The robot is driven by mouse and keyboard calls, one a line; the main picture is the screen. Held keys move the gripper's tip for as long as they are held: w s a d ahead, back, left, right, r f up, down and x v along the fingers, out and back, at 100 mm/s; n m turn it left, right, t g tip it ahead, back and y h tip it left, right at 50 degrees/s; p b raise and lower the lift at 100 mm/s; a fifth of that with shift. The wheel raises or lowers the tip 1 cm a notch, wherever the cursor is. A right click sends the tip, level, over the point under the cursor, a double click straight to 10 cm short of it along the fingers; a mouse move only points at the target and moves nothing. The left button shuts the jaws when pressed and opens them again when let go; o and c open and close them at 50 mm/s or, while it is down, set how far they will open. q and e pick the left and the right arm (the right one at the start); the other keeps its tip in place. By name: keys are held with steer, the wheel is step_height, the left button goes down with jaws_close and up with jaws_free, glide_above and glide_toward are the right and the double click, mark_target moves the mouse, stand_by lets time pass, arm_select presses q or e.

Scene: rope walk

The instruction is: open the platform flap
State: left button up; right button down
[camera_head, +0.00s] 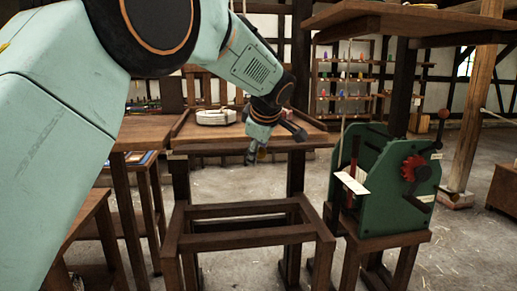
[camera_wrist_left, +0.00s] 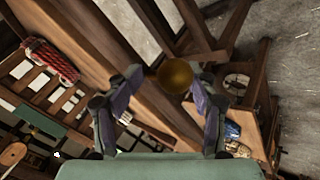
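My left gripper (camera_head: 257,152) hangs at the front edge of a wooden platform (camera_head: 291,143) in the head view. In the left wrist view, the two fingers of this gripper (camera_wrist_left: 168,80) are spread apart. A round brass knob (camera_wrist_left: 176,75) shows between the fingertips, in front of a long wooden board (camera_wrist_left: 105,62). I see no clear grip on the knob, and cannot tell whether a fingertip touches it. I cannot make out the flap's outline or hinge; the platform's top looks flat. My right gripper is not in view.
A green machine with a red gear (camera_head: 415,168) stands right of the platform. A low wooden frame (camera_head: 247,238) stands in front. A pale coiled item (camera_head: 215,117) lies on the platform. A high wooden top (camera_head: 400,20) overhangs at upper right. Bare floor (camera_head: 455,250) lies at right.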

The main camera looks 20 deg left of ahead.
arm_select(q)
steer(key=v, duration=1.1)
steer(key=shift+s+r, duration=0.2)
steer(key=shift+r, duration=0.1)
steer(key=shift+s+d+r, duration=0.1)
steer(key=shift+d, duration=0.1)
